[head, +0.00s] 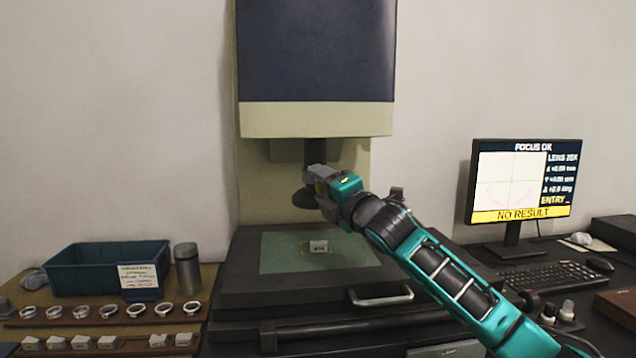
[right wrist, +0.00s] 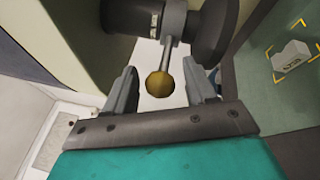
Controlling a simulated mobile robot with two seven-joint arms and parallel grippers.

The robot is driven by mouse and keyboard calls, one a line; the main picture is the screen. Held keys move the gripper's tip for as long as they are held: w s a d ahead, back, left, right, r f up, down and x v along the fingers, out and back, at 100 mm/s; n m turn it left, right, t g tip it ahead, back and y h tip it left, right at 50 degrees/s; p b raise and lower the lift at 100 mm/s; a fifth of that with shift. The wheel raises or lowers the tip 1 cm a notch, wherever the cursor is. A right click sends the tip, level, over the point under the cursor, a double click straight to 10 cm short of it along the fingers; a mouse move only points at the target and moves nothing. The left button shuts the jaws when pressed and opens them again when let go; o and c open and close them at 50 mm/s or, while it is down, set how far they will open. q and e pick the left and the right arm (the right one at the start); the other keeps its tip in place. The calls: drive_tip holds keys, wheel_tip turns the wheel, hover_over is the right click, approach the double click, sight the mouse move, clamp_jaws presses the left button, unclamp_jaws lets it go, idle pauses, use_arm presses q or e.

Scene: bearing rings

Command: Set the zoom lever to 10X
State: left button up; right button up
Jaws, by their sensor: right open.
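The zoom lever (right wrist: 160,82) shows in the right wrist view as a thin grey rod with a brass-coloured ball end. It comes off a collar on the dark lens barrel (right wrist: 130,14), which hangs under the measuring machine's head (head: 316,150) in the head view. My right gripper (right wrist: 163,85) is open, with one finger on each side of the ball and a gap visible on both sides. In the head view my right gripper (head: 316,180) is at the lens and hides the lever. The monitor (head: 525,182) reads "LENS 20X", "FOCUS OK" and "NO RESULT". My left gripper is out of view.
A small marked block (head: 318,246) sits on the green stage glass (head: 280,255) below the lens. A blue bin (head: 100,270), a metal cup (head: 187,268) and several rings (head: 136,310) stand at left. A keyboard (head: 545,278) lies at right.

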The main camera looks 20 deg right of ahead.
drive_tip(key=shift+w+a+r, duration=0.1)
drive_tip(key=shift+w+r, duration=0.05)
drive_tip(key=shift+w, duration=0.8)
drive_tip(key=shift+c, duration=0.2)
drive_tip(key=shift+r, duration=0.1)
clamp_jaws()
